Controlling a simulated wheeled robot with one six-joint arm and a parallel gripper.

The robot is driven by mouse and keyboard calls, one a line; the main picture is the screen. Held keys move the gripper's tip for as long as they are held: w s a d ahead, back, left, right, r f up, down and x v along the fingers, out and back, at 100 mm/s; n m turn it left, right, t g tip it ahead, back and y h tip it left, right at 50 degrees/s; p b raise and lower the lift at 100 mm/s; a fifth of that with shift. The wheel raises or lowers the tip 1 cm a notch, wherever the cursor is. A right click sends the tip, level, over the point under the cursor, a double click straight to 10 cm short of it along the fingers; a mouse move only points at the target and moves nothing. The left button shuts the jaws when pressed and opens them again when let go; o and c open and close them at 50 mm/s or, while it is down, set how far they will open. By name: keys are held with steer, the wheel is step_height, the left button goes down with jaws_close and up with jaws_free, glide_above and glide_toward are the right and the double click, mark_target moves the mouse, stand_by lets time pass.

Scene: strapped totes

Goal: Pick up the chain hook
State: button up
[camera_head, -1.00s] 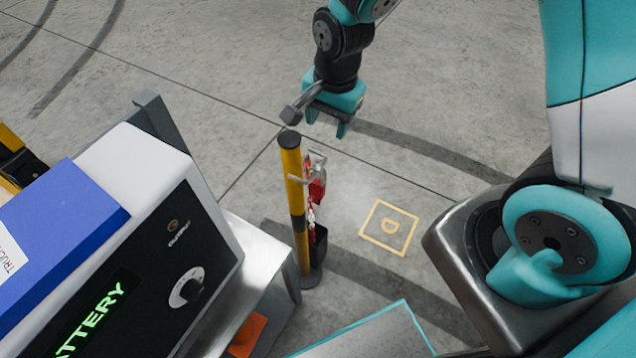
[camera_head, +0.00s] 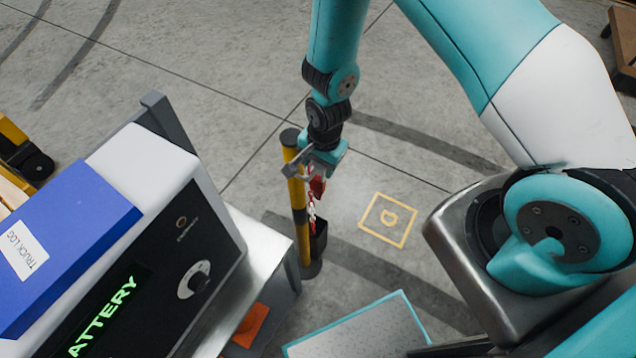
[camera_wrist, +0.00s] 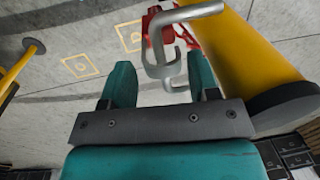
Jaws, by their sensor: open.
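The chain hook (camera_head: 318,184) is red with a red-and-white chain below it, and hangs at the yellow post (camera_head: 299,200). In the wrist view a grey metal hook or bracket (camera_wrist: 160,58) curves in front of red parts (camera_wrist: 185,45), beside the yellow post (camera_wrist: 245,45). My gripper (camera_head: 318,172) is at the upper part of the post, over the red hook and partly hiding it. In the wrist view my gripper (camera_wrist: 160,85) has its two teal fingers apart. The grey bracket reaches in near the right finger; whether they touch is unclear.
A black bin-like box (camera_head: 319,240) is low on the post. A battery cabinet (camera_head: 190,235) with a blue truck log (camera_head: 65,245) stands at the left. A yellow floor square (camera_head: 389,220) marks clear floor to the right.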

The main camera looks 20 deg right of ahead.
mark_target(318, 183)
steer(key=shift+w+a+f, duration=0.1)
steer(key=shift+a+f, duration=0.05)
steer(key=shift+f, duration=1.1)
steer(key=c, duration=1)
steer(key=shift+r, duration=0.15)
